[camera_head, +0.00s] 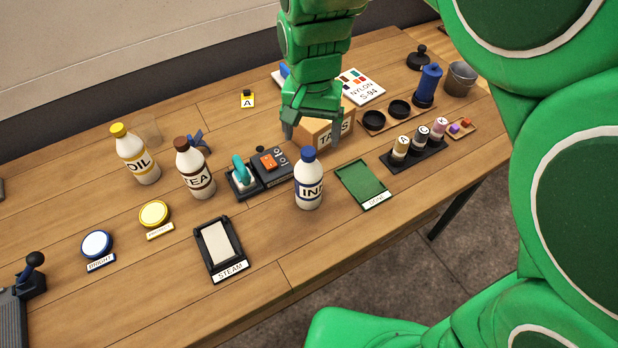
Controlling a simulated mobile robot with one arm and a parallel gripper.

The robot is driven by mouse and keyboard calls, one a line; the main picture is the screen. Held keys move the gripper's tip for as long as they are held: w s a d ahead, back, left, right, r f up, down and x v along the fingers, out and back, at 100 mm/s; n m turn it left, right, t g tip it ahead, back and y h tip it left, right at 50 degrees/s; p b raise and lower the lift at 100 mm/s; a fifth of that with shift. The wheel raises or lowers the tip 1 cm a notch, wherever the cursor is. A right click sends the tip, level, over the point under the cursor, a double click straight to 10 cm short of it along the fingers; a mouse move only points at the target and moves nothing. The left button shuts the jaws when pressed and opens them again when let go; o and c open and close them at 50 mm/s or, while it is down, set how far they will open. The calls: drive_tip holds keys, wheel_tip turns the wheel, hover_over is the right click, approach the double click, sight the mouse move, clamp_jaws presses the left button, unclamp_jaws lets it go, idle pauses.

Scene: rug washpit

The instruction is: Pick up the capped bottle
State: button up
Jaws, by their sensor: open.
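Three white bottles with caps stand upright on the table. The INK bottle (308,187) has a blue cap and stands front centre. The TEA bottle (194,172) has a brown cap and stands left of centre. The OIL bottle (138,160) has a yellow cap and stands farther left. My gripper (312,132) points down, open, over or in front of the cardboard TAGS box (325,132). In the picture it is just above the INK bottle's cap. No bottle is between its fingers. Its exact height is hard to tell.
A teal-handled device (243,178) and a black switch box (272,166) stand between the TEA and INK bottles. A green tray (362,183) lies right of INK, a STEAM pad (219,245) front left. Spools (421,140) stand in a rack farther right.

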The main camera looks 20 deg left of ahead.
sight(309, 151)
drive_tip(key=shift+s+a+f, duration=0.1)
drive_tip(key=shift+s+f, duration=0.05)
drive_tip(key=shift+f, duration=1.15)
drive_tip(key=shift+s+a+f, duration=0.1)
drive_tip(key=shift+f, duration=1.2)
drive_tip(key=shift+s+a+f, duration=0.1)
drive_tip(key=shift+s+f, duration=0.05)
drive_tip(key=shift+f, duration=1.15)
drive_tip(key=shift+c, duration=0.4)
clamp_jaws()
